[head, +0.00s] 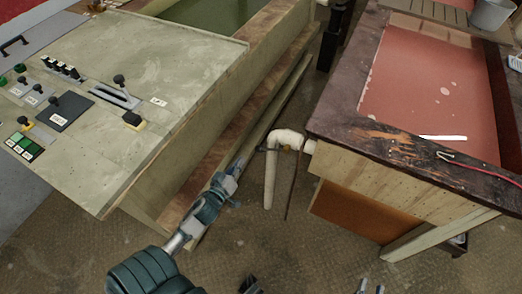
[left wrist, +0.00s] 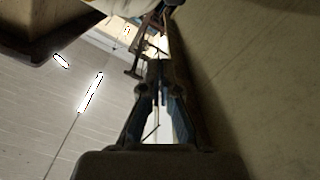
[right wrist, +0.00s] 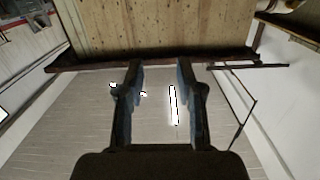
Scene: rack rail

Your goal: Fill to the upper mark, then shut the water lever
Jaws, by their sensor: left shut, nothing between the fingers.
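A white elbow pipe (head: 287,138) sticks out from the wooden bench's side and turns down toward the floor. A thin dark lever-like bar (head: 264,149) sits by its bend, with a small yellowish part beside it. My left gripper (head: 238,164) is shut and empty, just left of this bar; I cannot tell whether they touch. Its closed fingers also show in the left wrist view (left wrist: 164,72). The tank (head: 276,22) holds greenish water (head: 212,11); no fill mark is readable. My right gripper (head: 371,287) is open and empty, low in the picture, fingers apart in the right wrist view (right wrist: 159,75).
A control panel (head: 150,55) with several levers and green buttons fills the left. Wooden ledges (head: 200,185) run along the tank's side. A bench (head: 345,115) with a red top stands at right, with a grey bucket (head: 491,14) behind. The floor between is mostly clear.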

